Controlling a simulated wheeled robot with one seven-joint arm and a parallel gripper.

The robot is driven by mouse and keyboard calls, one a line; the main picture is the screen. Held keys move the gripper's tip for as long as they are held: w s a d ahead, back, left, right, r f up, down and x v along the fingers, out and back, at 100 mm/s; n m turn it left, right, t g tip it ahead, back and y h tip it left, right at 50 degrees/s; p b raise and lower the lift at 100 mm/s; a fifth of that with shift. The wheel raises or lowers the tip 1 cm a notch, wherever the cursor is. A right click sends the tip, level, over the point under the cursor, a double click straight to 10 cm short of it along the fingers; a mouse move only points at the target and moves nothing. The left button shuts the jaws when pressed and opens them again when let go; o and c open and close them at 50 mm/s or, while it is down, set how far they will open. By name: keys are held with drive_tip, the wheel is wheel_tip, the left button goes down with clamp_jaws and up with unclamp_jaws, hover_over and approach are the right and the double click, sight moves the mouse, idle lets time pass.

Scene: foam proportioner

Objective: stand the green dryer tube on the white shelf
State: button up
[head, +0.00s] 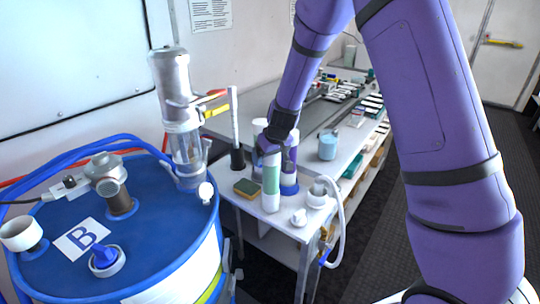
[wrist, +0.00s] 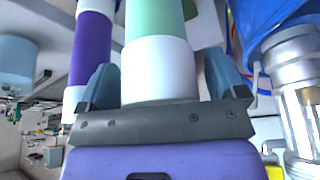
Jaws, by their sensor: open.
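The green dryer tube (head: 271,181), white with a green band, stands upright at the front of the white shelf (head: 292,231). Its base appears to rest on the shelf top. My gripper (head: 268,146) is at the tube's upper part. In the wrist view the tube (wrist: 158,68) lies between the two open finger pads of my gripper (wrist: 160,85), with thin gaps beside it.
A yellow-green sponge (head: 246,188), a dark holder with a white rod (head: 237,158) and white fittings (head: 317,195) with a hose crowd the shelf. A blue drum (head: 120,255) with a clear cylinder (head: 186,150) stands left.

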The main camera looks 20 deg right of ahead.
drive_tip(key=v, duration=1.2)
drive_tip(key=shift+r, duration=0.15)
drive_tip(key=s+d+r+m, duration=0.1)
drive_tip(key=s+d+r, duration=0.3)
drive_tip(key=s+r, duration=1.1)
drive_tip(key=s+d+m+t+h, duration=0.1)
drive_tip(key=s+d, duration=0.1)
drive_tip(key=s, duration=1.6)
drive_tip(key=shift+s+d+r+m, duration=0.2)
drive_tip(key=shift+d+m, duration=0.1)
drive_tip(key=shift+m, duration=0.1)
